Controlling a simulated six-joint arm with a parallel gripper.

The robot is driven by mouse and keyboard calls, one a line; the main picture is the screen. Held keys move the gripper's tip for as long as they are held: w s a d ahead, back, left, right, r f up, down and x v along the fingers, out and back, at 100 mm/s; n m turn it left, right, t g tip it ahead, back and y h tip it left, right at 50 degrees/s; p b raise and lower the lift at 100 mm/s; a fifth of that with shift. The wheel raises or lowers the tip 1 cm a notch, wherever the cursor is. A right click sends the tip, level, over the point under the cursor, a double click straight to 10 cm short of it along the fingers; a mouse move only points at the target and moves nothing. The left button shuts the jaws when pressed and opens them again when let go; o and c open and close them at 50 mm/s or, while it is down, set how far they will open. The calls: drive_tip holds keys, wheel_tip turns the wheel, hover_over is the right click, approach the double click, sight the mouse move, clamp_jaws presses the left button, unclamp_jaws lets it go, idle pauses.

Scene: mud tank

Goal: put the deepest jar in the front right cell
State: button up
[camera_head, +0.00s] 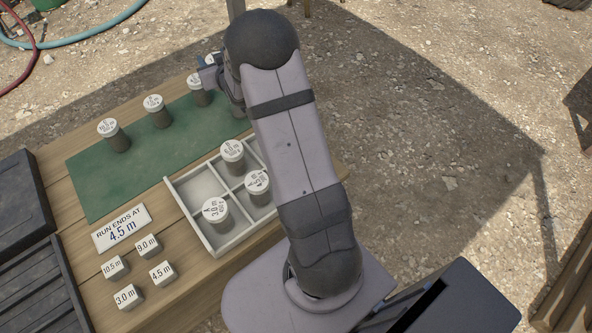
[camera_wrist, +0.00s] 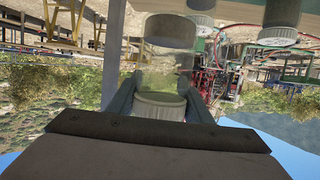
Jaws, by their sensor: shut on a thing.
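My gripper (camera_head: 212,78) is over the far end of the green mat (camera_head: 95,185), largely hidden by my arm. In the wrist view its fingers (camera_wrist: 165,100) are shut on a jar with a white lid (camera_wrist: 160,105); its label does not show. Jars with white lids stand on the mat: a left one (camera_head: 115,136), a middle one (camera_head: 156,111) and one beside my gripper (camera_head: 198,91). Their lid labels are too small to read surely. The white divided tray (camera_head: 218,250) holds a front jar marked 3.0 m (camera_head: 215,212), a right jar (camera_head: 257,188) and a back jar (camera_head: 233,156).
The tray's left cell (camera_head: 199,184) is empty; my arm hides its right side. A sign (camera_head: 121,228) reads "RUN ENDS AT 4.5 m". Several depth blocks (camera_head: 127,297) sit on the wooden table before it. Dark ribbed trays (camera_head: 35,270) lie at the left.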

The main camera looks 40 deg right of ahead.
drive_tip(key=s+d+f+n+y+p, duration=0.15)
drive_tip(key=s+d, duration=0.25)
drive_tip(key=s, duration=0.4)
drive_tip(key=s+d+f+n+y+p, duration=0.1)
drive_tip(key=s+d+f+y+p, duration=0.15)
drive_tip(key=s, duration=0.55)
drive_tip(key=s+a+r+n+y+p, duration=0.15)
drive_tip(key=s+a+p, duration=0.3)
drive_tip(key=s, duration=1.05)
drive_tip(key=shift+s+a+f+b, duration=0.1)
drive_tip(key=shift+a+f+b, duration=0.1)
drive_tip(key=shift+f, duration=1.15)
drive_tip(key=shift+a+f+b, duration=0.1)
drive_tip(key=shift+a+f, duration=0.05)
drive_tip(key=shift+f, duration=1.2)
drive_tip(key=shift+f, duration=0.1)
drive_tip(key=shift+f, duration=1.95)
drive_tip(key=shift+f, duration=0.1)
